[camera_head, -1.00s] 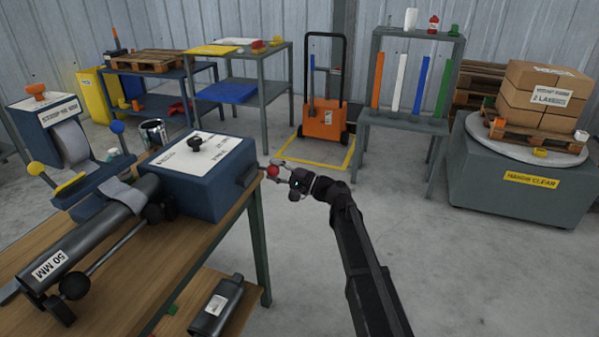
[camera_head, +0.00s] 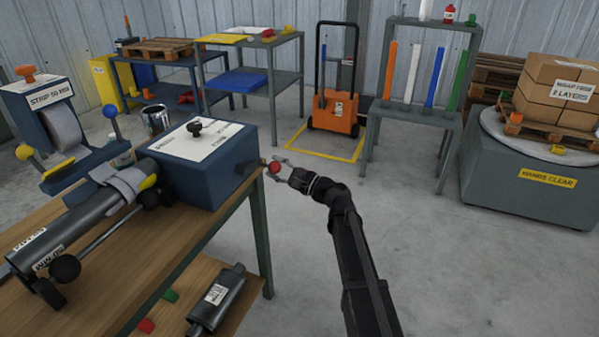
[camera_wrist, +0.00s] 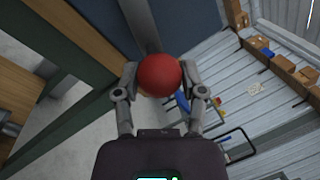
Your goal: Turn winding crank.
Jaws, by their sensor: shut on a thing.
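The red ball knob (camera_head: 274,168) of the crank is at the right end of the blue winding box (camera_head: 188,182), beside a short dark part on its side. My gripper (camera_head: 277,168) is shut on this knob. In the wrist view the red knob (camera_wrist: 159,75) sits between my two fingertips (camera_wrist: 158,80), with a grey bar running up behind it. A dark tube (camera_head: 90,220) with white labels lies along the bench left of the box. A grey strip (camera_head: 128,182) lies over the tube from a roll on a blue stand (camera_head: 50,120).
The wooden bench (camera_head: 150,255) has a dark green leg close to my arm. A muffler (camera_head: 216,300) lies on its lower shelf. A shelf stand (camera_head: 415,125), an orange cart (camera_head: 334,110) and a turntable (camera_head: 525,180) stand behind. Concrete floor to the right is clear.

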